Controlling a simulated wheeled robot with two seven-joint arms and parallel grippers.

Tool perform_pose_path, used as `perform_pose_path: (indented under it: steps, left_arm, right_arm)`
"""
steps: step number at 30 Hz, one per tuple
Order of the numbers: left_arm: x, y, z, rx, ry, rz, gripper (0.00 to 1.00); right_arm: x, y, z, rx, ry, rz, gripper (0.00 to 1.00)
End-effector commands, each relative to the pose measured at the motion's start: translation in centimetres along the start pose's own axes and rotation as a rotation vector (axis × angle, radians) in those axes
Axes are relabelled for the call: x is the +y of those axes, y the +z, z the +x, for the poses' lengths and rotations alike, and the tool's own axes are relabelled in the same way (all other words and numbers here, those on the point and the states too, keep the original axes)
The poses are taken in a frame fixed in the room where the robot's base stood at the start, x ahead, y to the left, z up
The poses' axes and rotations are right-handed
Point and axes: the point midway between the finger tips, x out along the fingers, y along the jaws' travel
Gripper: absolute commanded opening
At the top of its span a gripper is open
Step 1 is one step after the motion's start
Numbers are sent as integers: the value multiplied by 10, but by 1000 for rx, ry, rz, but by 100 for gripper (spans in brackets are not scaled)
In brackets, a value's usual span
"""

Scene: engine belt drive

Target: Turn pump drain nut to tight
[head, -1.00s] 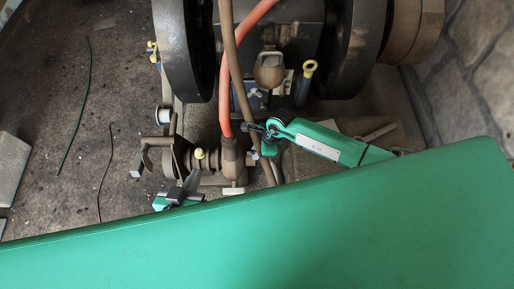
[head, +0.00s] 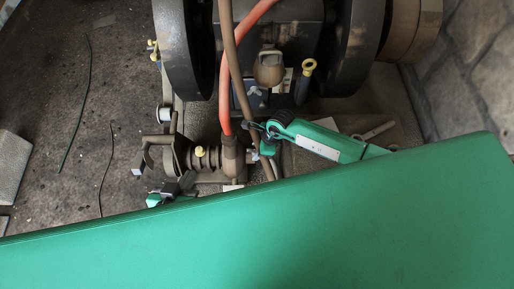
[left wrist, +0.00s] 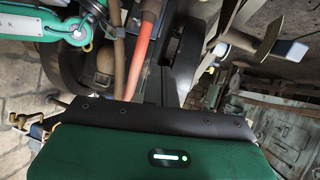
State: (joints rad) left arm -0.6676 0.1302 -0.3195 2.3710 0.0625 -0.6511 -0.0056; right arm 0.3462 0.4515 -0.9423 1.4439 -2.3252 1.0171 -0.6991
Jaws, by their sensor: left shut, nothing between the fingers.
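I cannot tell for sure which small fitting is the drain nut; a pale block (head: 232,187) shows at the pump's lower edge, partly hidden by my green body. My left gripper (head: 183,184) is shut and empty, just below and left of the pump, partly hidden. My right gripper (head: 258,138) is by the hoses right of the pump; its fingers are too small to read. The right arm also shows in the left wrist view, upper left.
A red hose (head: 229,90) and a brown hose (head: 240,85) run down to the pump area. Large dark wheels (head: 186,55) stand behind. A grey block (head: 10,165) lies at the far left. Thin wires lie on the stained, mostly bare left surface.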

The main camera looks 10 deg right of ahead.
Motion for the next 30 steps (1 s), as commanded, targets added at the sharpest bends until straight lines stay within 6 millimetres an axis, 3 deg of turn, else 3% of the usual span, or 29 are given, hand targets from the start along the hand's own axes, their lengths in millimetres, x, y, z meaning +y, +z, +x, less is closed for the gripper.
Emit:
perform_pose_path:
  steps: [11, 24, 30]
  left_arm:
    - [-2, 0, -2, -27, -6, 1, 0]
    - [-32, 7, -26, -272, -88, 7, 0]
    - [-39, 11, -34, -337, -109, 5, 0]
  right_arm:
    - [-1, 1, -12, -1, -3, -1, 43]
    - [-1, 0, -102, 1, -3, -2, 43]
    - [0, 0, -130, 1, -2, -1, 43]
